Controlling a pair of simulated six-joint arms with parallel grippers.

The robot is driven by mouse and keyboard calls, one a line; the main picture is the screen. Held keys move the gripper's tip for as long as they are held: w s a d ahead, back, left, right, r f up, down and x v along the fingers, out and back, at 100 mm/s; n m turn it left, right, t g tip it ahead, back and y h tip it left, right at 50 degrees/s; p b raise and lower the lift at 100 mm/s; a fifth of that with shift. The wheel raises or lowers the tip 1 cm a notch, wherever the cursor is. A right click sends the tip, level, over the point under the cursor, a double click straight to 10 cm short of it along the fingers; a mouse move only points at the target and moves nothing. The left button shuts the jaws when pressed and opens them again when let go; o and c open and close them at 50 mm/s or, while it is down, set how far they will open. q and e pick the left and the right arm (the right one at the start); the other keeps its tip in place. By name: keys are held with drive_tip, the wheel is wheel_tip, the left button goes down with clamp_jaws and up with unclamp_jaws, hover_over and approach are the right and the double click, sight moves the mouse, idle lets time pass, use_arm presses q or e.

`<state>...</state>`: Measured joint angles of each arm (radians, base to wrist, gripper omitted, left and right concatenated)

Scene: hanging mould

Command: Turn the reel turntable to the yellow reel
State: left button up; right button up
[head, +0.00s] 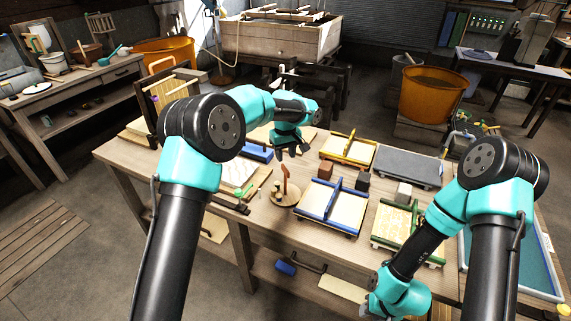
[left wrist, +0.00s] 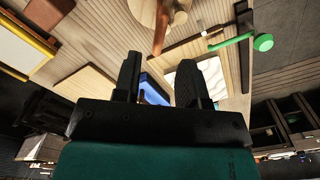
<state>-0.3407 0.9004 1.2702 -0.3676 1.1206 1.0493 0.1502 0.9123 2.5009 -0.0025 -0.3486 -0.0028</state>
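A round wooden disc (head: 284,196) with a reddish-brown upright handle (head: 286,178) stands on the bench's front middle; it looks like the reel turntable. In the left wrist view the disc (left wrist: 143,12) and handle (left wrist: 160,28) are cut by the top edge. Small pieces on the disc are too small to tell, and I cannot make out a yellow reel on it. My left gripper (head: 292,152) is above the bench behind the disc, apart from it. In the left wrist view its two fingers (left wrist: 157,70) are apart and empty. My right gripper is at the bottom edge, mostly out of frame.
A blue-framed mould (head: 331,208) is right of the disc, a yellow-framed one (head: 348,150) behind it and a green-framed one (head: 398,225) further right. A white sheet (head: 236,173) and a green-headed tool (left wrist: 262,42) lie left of the disc.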

use_arm(q)
wheel_tip(320, 180, up, 11)
drive_tip(key=shift+f, duration=0.15)
idle(0.4)
